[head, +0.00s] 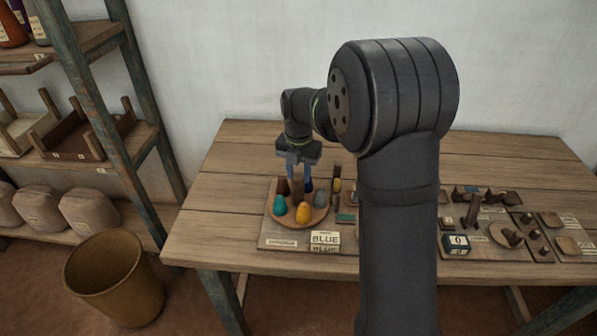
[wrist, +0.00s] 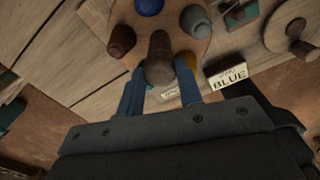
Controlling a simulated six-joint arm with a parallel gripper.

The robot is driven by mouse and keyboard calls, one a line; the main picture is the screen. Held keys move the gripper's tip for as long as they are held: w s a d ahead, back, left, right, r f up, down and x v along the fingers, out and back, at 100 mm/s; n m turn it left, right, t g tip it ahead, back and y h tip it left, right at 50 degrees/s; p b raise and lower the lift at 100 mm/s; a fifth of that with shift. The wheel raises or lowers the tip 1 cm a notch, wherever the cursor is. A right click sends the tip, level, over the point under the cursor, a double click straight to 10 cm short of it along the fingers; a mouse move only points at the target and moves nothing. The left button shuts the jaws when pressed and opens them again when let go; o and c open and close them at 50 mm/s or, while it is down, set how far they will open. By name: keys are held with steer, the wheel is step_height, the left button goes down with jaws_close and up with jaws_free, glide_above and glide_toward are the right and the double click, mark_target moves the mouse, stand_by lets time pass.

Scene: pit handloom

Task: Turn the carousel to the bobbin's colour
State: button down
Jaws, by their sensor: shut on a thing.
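The round wooden carousel (head: 312,221) stands at the left of the bench and carries several coloured cones: maroon (head: 283,187), teal (head: 279,205), yellow (head: 303,211) and grey (head: 319,198). A blue cone (wrist: 149,6) shows at the top of the wrist view, on the far side of the disc. A brown wooden post (wrist: 159,55) rises from the middle of the carousel. My gripper (head: 298,182) points down over the disc, its two blue fingers on either side of the post and shut on it. A card (head: 325,238) in front reads BLUE.
To the right, partly behind my arm, lie boards with small wooden parts and a dark block (head: 456,244). A shelf rack (head: 104,127) stands at the left. A basket (head: 108,278) stands on the floor. The bench's back left (head: 245,150) is clear.

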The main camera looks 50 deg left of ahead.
stand_by(0.3)
steer(key=c, duration=1)
jaws_free()
step_height(320, 180, up, 18)
steer(key=shift+f, duration=0.25)
step_height(320, 180, down, 18)
steer(key=shift+r, duration=0.2)
steer(key=shift+r, duration=0.1)
